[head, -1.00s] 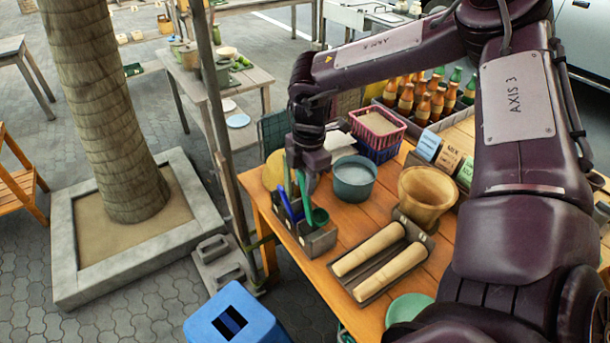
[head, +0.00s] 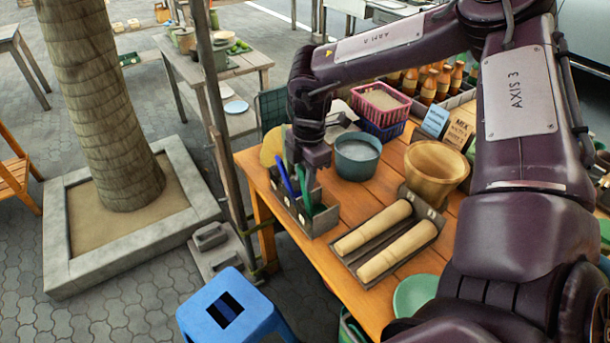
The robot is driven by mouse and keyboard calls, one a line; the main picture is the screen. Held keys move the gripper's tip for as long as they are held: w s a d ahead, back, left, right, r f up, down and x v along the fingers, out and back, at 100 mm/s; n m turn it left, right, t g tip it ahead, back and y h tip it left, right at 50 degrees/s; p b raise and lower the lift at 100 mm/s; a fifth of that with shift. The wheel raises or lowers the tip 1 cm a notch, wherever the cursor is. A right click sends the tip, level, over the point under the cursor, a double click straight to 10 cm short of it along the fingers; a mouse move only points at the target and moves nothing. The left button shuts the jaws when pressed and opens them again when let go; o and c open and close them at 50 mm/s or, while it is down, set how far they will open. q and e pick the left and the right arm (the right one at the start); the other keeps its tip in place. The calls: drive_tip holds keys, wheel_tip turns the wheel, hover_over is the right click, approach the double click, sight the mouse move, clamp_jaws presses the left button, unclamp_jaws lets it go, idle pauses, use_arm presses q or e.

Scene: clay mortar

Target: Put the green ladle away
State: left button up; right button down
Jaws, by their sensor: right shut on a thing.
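The green ladle (head: 307,196) hangs from my right gripper (head: 310,168), which is shut on it. Its lower part is inside a compartment at the right end of the grey holder (head: 321,223); the walls hide its lower end, and I cannot tell whether it touches the bottom. The holder stands at the table's left edge. Blue utensils (head: 287,179) stand in it just left of the green ladle. My left gripper is not in view.
On the wooden table (head: 325,267) are a tray with two rolling pins (head: 384,250), a teal pot (head: 357,157), a wooden mortar (head: 437,168), a pink basket (head: 381,102) and bottles. A blue stool (head: 225,307) stands left of the table.

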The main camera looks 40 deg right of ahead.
idle(0.3)
drive_tip(key=c, duration=1.1)
unclamp_jaws()
wheel_tip(320, 180, up, 8)
drive_tip(key=b, duration=0.1)
drive_tip(key=shift+d, duration=0.35)
drive_tip(key=shift+f, duration=0.15)
